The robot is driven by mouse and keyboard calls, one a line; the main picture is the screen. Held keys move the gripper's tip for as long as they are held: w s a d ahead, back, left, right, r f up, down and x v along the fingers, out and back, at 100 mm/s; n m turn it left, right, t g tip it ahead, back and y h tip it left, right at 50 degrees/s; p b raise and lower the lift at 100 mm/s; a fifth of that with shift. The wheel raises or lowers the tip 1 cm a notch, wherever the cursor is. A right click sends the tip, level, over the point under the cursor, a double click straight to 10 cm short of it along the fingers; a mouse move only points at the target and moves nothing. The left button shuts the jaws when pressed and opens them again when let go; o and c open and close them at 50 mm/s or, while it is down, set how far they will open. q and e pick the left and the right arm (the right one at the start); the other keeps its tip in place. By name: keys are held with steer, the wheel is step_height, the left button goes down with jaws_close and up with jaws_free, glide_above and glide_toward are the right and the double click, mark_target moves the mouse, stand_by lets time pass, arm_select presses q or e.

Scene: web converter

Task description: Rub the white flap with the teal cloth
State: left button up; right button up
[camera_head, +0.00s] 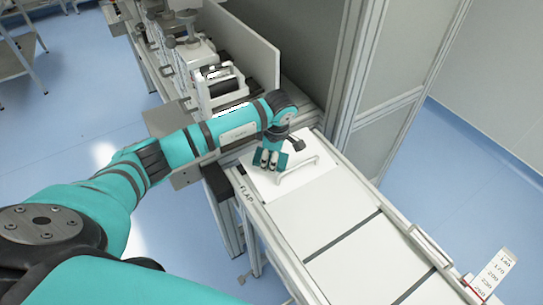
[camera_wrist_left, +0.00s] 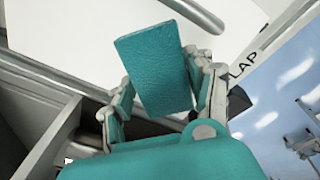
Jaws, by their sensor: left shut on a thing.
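The white flap (camera_head: 262,187) is a flat white panel with a bar handle (camera_head: 298,170), at the far end of the long white-topped table in the head view. Its white surface (camera_wrist_left: 75,35) also fills the upper left of the left wrist view. My left gripper (camera_head: 268,159) is over the flap, left of the handle. It is shut on the teal cloth (camera_wrist_left: 155,65), a folded rectangular pad between the fingers. The cloth (camera_head: 260,161) is low at the flap's surface; I cannot tell whether it touches. My right gripper is not in view.
A FLAP label (camera_head: 246,192) marks the table's left edge. A machine with rollers (camera_head: 220,85) and an upright white panel (camera_head: 243,45) stand behind my left arm. A tall grey-framed cabinet (camera_head: 385,65) borders the right. The nearer white tabletop (camera_head: 320,220) is clear.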

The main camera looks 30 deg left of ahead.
mark_target(277, 171)
arm_select(q)
steer(key=shift+a+f+b, duration=0.1)
steer(key=shift+f+b, duration=0.4)
steer(key=shift+f, duration=0.05)
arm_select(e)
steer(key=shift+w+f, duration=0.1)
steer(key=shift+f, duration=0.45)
arm_select(q)
steer(key=shift+s+d+f, duration=0.1)
steer(key=shift+s+d, duration=0.2)
steer(key=shift+d, duration=0.25)
steer(key=shift+s+d+f, duration=0.1)
steer(key=shift+s+d, duration=0.15)
steer(key=shift+d, duration=0.25)
steer(key=shift+s+d, duration=0.2)
steer(key=shift+d, duration=0.1)
steer(key=shift+s+d+f, duration=0.15)
steer(key=shift+s+f, duration=0.1)
steer(key=shift+f, duration=0.1)
steer(key=shift+w+a+r+b, duration=0.4)
steer(key=shift+w+a+b, duration=0.2)
steer(key=shift+w+a, duration=0.1)
steer(key=shift+w+a+r, duration=0.2)
steer(key=shift+a+r, duration=0.15)
steer(key=shift+r, duration=0.05)
steer(key=shift+a, duration=0.2)
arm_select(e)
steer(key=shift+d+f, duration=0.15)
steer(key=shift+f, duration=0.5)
